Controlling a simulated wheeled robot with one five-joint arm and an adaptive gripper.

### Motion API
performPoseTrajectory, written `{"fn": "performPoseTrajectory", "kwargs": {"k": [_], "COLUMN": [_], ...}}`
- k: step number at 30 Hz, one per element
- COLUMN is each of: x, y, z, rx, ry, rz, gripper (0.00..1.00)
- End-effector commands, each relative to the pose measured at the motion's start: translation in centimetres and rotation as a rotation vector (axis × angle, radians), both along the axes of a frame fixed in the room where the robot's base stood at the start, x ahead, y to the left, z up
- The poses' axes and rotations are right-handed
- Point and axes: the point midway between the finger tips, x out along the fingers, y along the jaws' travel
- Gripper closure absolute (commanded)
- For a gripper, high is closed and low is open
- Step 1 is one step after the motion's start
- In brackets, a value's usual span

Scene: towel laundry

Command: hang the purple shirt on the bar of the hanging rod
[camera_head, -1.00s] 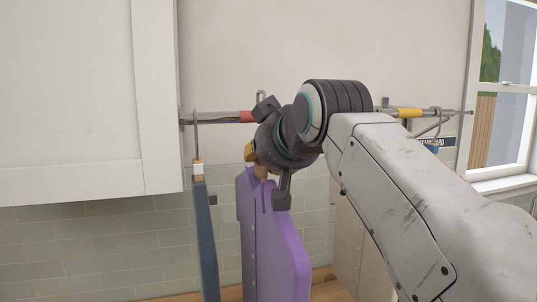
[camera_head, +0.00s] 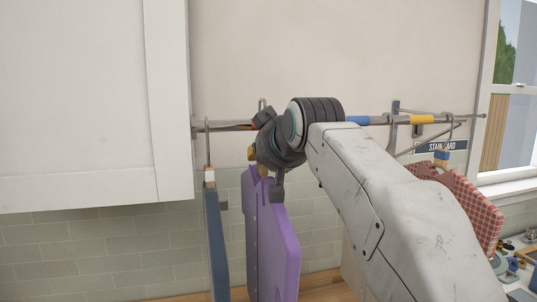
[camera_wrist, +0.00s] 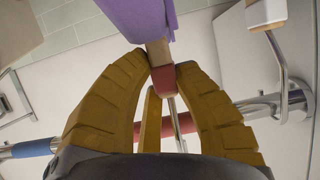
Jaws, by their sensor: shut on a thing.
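My gripper (camera_head: 257,165) is shut on the hanger neck of the purple shirt (camera_head: 278,240), which hangs upright below it. In the wrist view my yellow fingers (camera_wrist: 158,65) pinch the neck at a red block (camera_wrist: 163,78), with pale wood and the purple shirt (camera_wrist: 180,25) beyond. A thin metal hook (camera_wrist: 177,120) runs back between the fingers. The hanging rod's bar (camera_head: 385,120) runs across the wall behind my wrist, with blue and yellow bands; it also crosses the wrist view (camera_wrist: 30,148).
A navy garment (camera_head: 213,245) hangs from the bar just left of the shirt. A red checked cloth (camera_head: 475,205) hangs at the right. A white cabinet (camera_head: 80,100) borders the rod's left end. A window (camera_head: 515,110) is at the right, and a wooden counter (camera_head: 190,297) lies below.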

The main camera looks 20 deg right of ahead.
Motion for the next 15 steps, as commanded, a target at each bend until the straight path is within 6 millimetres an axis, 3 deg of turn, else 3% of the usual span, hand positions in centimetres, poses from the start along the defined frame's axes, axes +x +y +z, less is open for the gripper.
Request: {"fn": "performPoseTrajectory", "kwargs": {"k": [9, 15], "x": [2.3, 2.2], "y": [0.0, 0.0], "z": [0.2, -1.4], "rx": [0.0, 0.0], "ry": [-0.002, -0.004], "rz": [-0.001, -0.001], "gripper": [1.0, 1.0]}}
